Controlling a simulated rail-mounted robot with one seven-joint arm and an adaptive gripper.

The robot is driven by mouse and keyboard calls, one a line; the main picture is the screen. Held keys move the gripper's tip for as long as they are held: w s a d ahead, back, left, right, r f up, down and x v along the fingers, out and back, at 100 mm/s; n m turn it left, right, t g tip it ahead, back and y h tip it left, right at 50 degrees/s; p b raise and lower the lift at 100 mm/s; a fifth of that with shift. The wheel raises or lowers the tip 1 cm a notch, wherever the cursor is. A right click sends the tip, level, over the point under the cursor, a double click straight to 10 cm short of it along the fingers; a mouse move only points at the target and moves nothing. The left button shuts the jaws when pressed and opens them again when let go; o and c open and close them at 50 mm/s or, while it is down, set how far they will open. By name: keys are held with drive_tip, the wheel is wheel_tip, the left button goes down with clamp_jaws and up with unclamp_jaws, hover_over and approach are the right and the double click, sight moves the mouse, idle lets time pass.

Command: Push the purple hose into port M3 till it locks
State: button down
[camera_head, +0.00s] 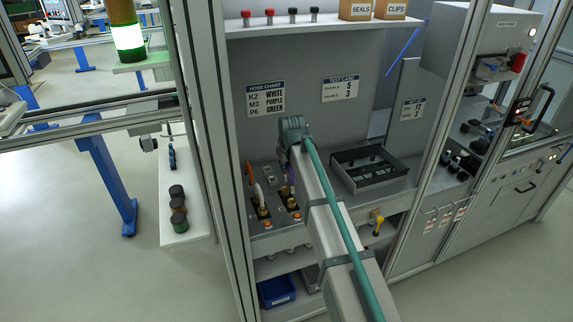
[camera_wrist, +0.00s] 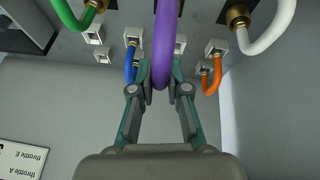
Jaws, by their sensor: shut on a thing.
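In the wrist view the purple hose (camera_wrist: 163,45) runs down from the top edge and curves between the fingertips of my gripper (camera_wrist: 160,76), which is shut on it. The hose's upper end and its port are out of this view. In the head view a short piece of the purple hose (camera_head: 291,177) shows beside my arm, at the port panel (camera_head: 268,222). My arm hides the gripper there. I cannot read a port label M3 or tell whether the hose is seated. The hose chart (camera_head: 265,98) pairs M3 with purple.
A white hose (camera_wrist: 272,38) and a green hose (camera_wrist: 72,18) end in brass fittings on either side. Small blue (camera_wrist: 130,62) and orange (camera_wrist: 212,78) hoses loop nearby. A black tray (camera_head: 370,167) stands right of my arm. Cabinet posts frame the bay.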

sight(286, 180)
drive_tip(key=shift+f+b, duration=1.25)
drive_tip(key=shift+f, duration=1.5)
drive_tip(key=shift+f, duration=0.45)
drive_tip(key=c, duration=1.1)
unclamp_jaws()
